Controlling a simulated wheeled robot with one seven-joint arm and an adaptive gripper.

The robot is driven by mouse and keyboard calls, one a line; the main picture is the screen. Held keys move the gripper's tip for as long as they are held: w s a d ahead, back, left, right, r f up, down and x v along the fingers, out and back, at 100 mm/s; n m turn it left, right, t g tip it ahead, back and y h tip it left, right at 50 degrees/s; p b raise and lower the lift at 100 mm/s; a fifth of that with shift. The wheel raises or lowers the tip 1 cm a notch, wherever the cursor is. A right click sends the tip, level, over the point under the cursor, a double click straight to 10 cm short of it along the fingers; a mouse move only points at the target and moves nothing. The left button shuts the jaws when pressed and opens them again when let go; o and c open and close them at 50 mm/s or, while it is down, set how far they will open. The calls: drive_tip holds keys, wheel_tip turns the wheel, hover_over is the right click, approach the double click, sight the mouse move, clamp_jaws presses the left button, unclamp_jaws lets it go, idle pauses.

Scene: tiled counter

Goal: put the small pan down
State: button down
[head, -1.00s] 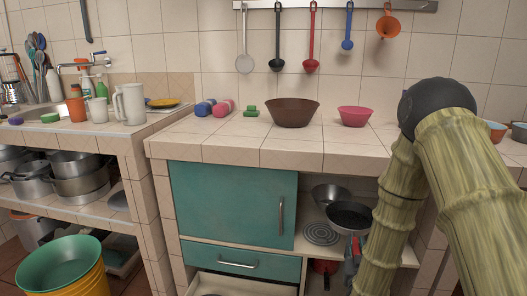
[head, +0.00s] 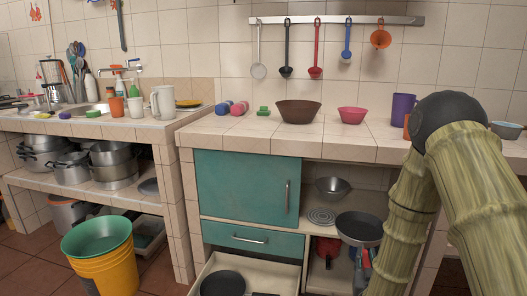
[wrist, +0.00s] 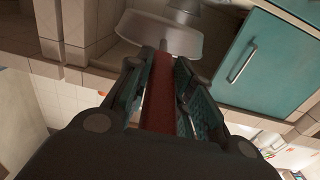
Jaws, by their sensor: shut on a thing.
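The small pan (head: 359,229) is dark inside with a pale rim. It is in front of the open shelf to the right of the teal cupboard door, and looks held clear of the shelf. My gripper (wrist: 163,75) is shut on its red handle (wrist: 158,105) in the wrist view, where the pan (wrist: 150,35) shows beyond the fingertips. In the head view my arm partly hides the gripper and handle.
A metal bowl (head: 333,188) and a round coiled trivet (head: 321,216) sit on the shelf. Below, an open drawer (head: 255,268) holds a dark pan (head: 222,284). The counter (head: 270,143) above carries bowls and cups. A yellow bucket (head: 105,269) stands left.

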drive_tip(key=s+a+f+n+y, duration=0.25)
drive_tip(key=a+f+y, duration=0.25)
drive_tip(key=a+f, duration=0.75)
drive_tip(key=s+r+p, duration=0.2)
drive_tip(key=r+p, duration=1.2)
drive_tip(key=r, duration=0.2)
drive_tip(key=s+r+p, duration=0.3)
drive_tip(key=r+p, duration=1.1)
drive_tip(key=r, duration=0.2)
drive_tip(key=shift+a+r+t, duration=0.3)
drive_tip(key=shift+a, duration=0.15)
drive_tip(key=shift+n, duration=0.25)
